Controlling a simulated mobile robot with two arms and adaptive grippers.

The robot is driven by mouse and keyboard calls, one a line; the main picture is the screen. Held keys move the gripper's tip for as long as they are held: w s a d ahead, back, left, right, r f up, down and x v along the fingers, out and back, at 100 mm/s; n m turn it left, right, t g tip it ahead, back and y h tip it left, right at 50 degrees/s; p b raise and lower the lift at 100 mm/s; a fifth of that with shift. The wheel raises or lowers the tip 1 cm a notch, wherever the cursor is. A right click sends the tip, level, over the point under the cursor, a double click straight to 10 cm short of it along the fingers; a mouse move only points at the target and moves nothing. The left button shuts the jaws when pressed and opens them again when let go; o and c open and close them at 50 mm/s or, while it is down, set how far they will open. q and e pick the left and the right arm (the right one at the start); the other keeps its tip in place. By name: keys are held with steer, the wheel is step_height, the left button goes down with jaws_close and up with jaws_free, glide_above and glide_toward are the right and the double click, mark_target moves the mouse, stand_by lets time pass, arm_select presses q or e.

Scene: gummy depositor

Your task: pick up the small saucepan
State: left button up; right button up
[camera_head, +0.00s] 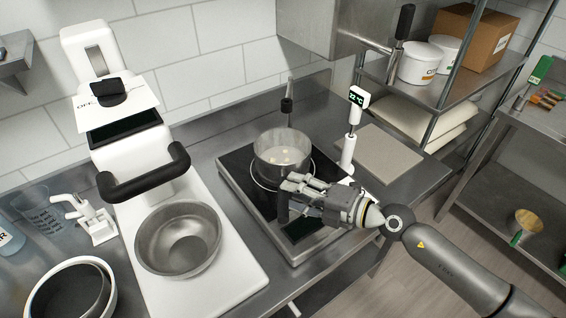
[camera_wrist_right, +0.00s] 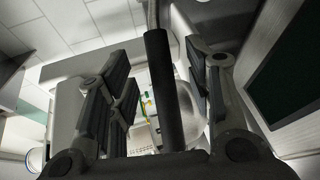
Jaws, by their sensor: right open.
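The small saucepan (camera_head: 283,160) is a steel pan on the black hob, with some pale pieces or highlights inside it. Its dark handle (camera_head: 283,208) points toward the front of the hob. My right gripper (camera_head: 291,187) is at the near side of the pan, at the handle. In the right wrist view the black handle (camera_wrist_right: 160,75) runs between the two open fingers (camera_wrist_right: 165,92), with gaps on both sides. Whether a finger touches the pan cannot be told. My left gripper is not in view.
A white machine (camera_head: 190,290) with a steel bowl (camera_head: 180,240) stands left of the hob (camera_head: 236,165). A thermometer stand (camera_head: 349,150) reading 22 °C is close behind my right gripper. A grey board (camera_head: 385,155) lies to the right. Shelves (camera_head: 435,90) hold tubs and a box.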

mark_target(283, 176)
steer(key=x, duration=0.4)
steer(key=shift+d, duration=0.1)
steer(key=shift+c, duration=0.9)
jaws_close()
steer(key=shift+w+r, duration=0.1)
steer(key=shift+r, duration=0.15)
